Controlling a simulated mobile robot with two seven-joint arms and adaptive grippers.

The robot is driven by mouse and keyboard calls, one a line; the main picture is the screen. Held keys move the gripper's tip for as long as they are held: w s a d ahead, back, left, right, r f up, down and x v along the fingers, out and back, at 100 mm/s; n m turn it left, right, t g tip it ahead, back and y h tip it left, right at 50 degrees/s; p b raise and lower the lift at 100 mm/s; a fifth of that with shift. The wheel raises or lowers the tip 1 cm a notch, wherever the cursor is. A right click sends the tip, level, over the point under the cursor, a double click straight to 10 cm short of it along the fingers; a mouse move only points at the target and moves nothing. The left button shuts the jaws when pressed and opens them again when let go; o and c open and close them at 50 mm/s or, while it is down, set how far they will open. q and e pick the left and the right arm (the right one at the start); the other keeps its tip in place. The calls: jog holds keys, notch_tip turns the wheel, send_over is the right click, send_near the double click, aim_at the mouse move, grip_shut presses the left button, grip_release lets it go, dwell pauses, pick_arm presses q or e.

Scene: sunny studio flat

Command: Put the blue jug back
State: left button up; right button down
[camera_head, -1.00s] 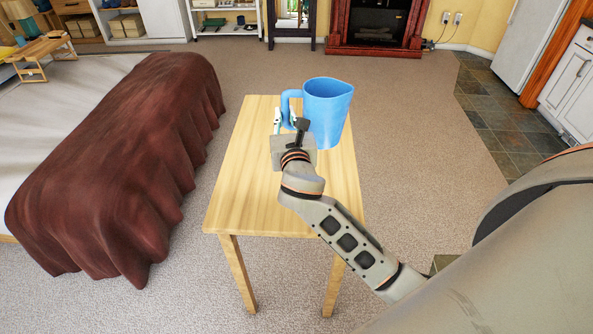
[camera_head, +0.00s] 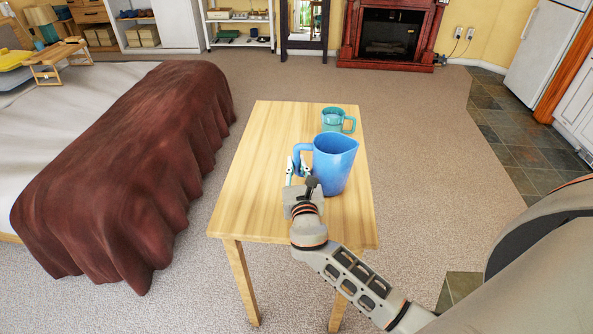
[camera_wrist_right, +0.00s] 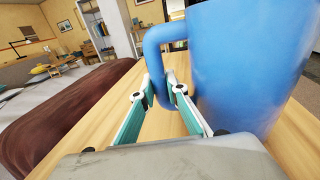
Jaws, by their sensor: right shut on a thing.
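The blue jug (camera_head: 335,165) is upright over the right half of the wooden table (camera_head: 265,190), its handle on the left. I cannot tell whether its base touches the tabletop. My right gripper (camera_head: 298,165) is shut on the jug's handle. In the right wrist view the handle (camera_wrist_right: 152,50) sits between the fingertips (camera_wrist_right: 160,88), and the jug's body (camera_wrist_right: 250,65) fills the right side. My left gripper is not in view.
A teal mug (camera_head: 333,121) stands on the table behind the jug. The left and near parts of the tabletop are bare. A bed with a dark red blanket (camera_head: 130,165) is to the left. Open carpet (camera_head: 430,150) lies to the right.

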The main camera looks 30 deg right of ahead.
jog(key=shift+f, duration=0.5)
jog(key=c, duration=2)
grip_release()
jog(key=shift+f, duration=0.2)
jog(key=shift+s+r, duration=0.15)
jog(key=v, duration=1.1)
jog(key=shift+s+a, duration=0.2)
jog(key=shift+s, duration=0.1)
